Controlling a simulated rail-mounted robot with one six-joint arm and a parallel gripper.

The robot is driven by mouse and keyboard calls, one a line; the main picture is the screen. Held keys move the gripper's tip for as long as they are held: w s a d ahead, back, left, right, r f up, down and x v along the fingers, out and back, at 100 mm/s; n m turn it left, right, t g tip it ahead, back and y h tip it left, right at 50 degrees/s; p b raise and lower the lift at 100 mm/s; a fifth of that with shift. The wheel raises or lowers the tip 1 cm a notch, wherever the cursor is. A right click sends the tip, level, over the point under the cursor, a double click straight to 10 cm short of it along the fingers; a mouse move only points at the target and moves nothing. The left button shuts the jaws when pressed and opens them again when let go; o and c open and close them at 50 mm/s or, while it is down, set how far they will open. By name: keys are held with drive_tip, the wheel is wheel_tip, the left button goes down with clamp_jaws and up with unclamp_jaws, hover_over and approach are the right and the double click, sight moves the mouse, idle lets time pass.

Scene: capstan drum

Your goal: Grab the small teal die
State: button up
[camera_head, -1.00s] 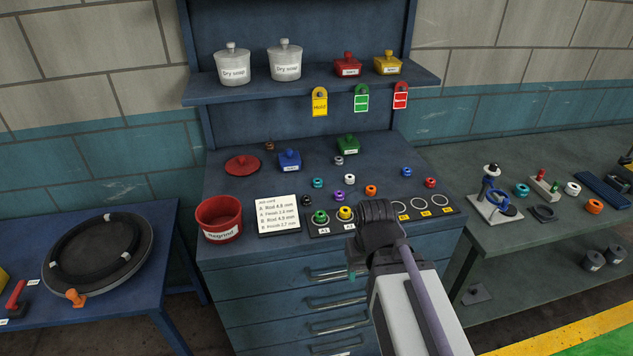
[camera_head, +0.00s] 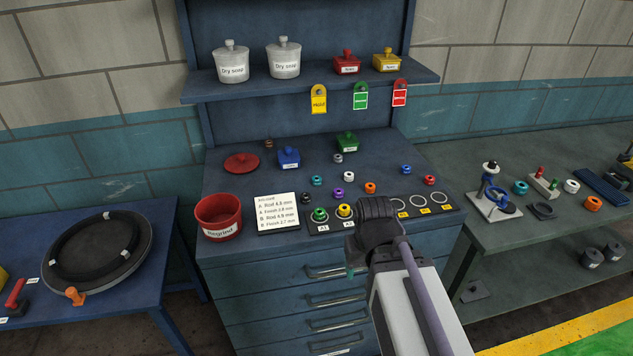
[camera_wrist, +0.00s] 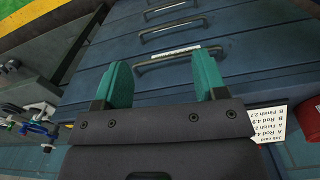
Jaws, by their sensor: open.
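The small teal die (camera_head: 317,181) is a ring-shaped piece lying on the blue cabinet top, behind the job card and left of a purple die (camera_head: 337,193). A larger-looking teal ring (camera_head: 520,187) lies on the right bench. My gripper is at the cabinet's front edge, in front of and to the right of the small teal die and clearly apart from it. In the wrist view my gripper (camera_wrist: 163,80) has two teal fingers spread wide with nothing between them. It faces the drawer fronts; the small teal die is not in that view.
Near the small die are orange (camera_head: 370,188), blue (camera_head: 406,170) and grey (camera_head: 338,158) dies. A job card (camera_head: 277,212), a red bin (camera_head: 219,216) and a black strip (camera_head: 418,212) with green and yellow dies line the front.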

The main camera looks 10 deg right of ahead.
drive_tip(key=n+t+p, duration=0.2)
drive_tip(key=t, duration=0.2)
approach(317, 178)
drive_tip(key=shift+w+d+f+y, duration=0.1)
drive_tip(key=shift+d+f+y, duration=0.1)
drive_tip(key=shift+f, duration=0.3)
drive_tip(key=shift+w+d+f+y, duration=0.1)
drive_tip(key=shift+f+y, duration=0.1)
drive_tip(key=shift+f, duration=0.35)
drive_tip(key=shift+s+r+t, duration=0.1)
drive_tip(key=shift+s+t, duration=0.05)
drive_tip(key=shift+t, duration=0.15)
drive_tip(key=b+x, duration=0.2)
drive_tip(key=shift+s+b, duration=0.1)
drive_tip(key=shift+b, duration=0.25)
drive_tip(key=shift+f, duration=0.35)
drive_tip(key=b+x, duration=0.5)
drive_tip(key=shift+w+a+f, duration=0.1)
drive_tip(key=shift+w, duration=0.2)
drive_tip(key=shift+s+r, duration=0.1)
drive_tip(key=shift+r, duration=0.2)
drive_tip(key=shift+p, duration=0.3)
drive_tip(key=c, duration=1.1)
drive_tip(key=shift+o, duration=0.2)
